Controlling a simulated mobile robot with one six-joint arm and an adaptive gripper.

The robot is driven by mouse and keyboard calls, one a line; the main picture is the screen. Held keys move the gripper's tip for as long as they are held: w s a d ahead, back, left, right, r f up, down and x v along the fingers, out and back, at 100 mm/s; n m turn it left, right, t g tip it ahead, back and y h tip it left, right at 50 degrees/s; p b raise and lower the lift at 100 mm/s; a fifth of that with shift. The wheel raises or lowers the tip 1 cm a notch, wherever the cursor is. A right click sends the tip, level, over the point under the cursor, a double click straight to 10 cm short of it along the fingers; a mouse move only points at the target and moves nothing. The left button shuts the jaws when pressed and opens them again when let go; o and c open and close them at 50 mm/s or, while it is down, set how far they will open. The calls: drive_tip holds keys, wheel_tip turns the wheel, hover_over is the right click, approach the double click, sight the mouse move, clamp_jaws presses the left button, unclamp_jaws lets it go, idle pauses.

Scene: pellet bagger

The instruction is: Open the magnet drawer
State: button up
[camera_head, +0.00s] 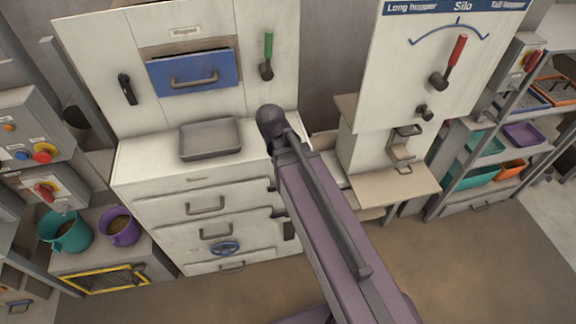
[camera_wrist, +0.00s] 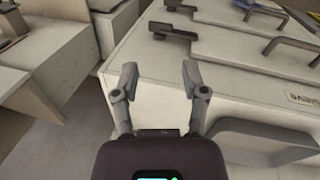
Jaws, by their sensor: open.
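A blue drawer front (camera_head: 193,73) with a grey bar handle sits in the upper white panel, with a small label above it too small to read. I take it for the magnet drawer, but cannot confirm this. A dark gap shows along its top edge; I cannot tell whether it is slightly out. My gripper (camera_wrist: 160,82) is open and empty in the wrist view, its two fingers apart in front of the white lower cabinet. In the head view my arm hides the gripper. The blue drawer is not in the wrist view.
A grey tray (camera_head: 210,138) lies on the white cabinet (camera_head: 150,160) below the blue drawer. Lower drawers have bar handles, one with a blue wheel (camera_head: 225,247). A black lever (camera_head: 127,89) and green lever (camera_head: 268,55) flank the blue drawer. Dark latches (camera_wrist: 173,31) stick out at the cabinet edge.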

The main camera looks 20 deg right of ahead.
drive_tip(key=shift+s+d+f+m+y, duration=0.15)
drive_tip(key=shift+s+d+m+y, duration=0.1)
drive_tip(key=shift+s, duration=0.15)
drive_tip(key=shift+s+d+f+m+y, duration=0.1)
drive_tip(key=shift+s+d+m+y, duration=0.05)
drive_tip(key=shift+s+y, duration=0.15)
drive_tip(key=shift+s, duration=0.1)
drive_tip(key=shift+s+d+f+m+y, duration=0.1)
drive_tip(key=shift+s+d+m+y, duration=0.2)
drive_tip(key=shift+s+y, duration=0.35)
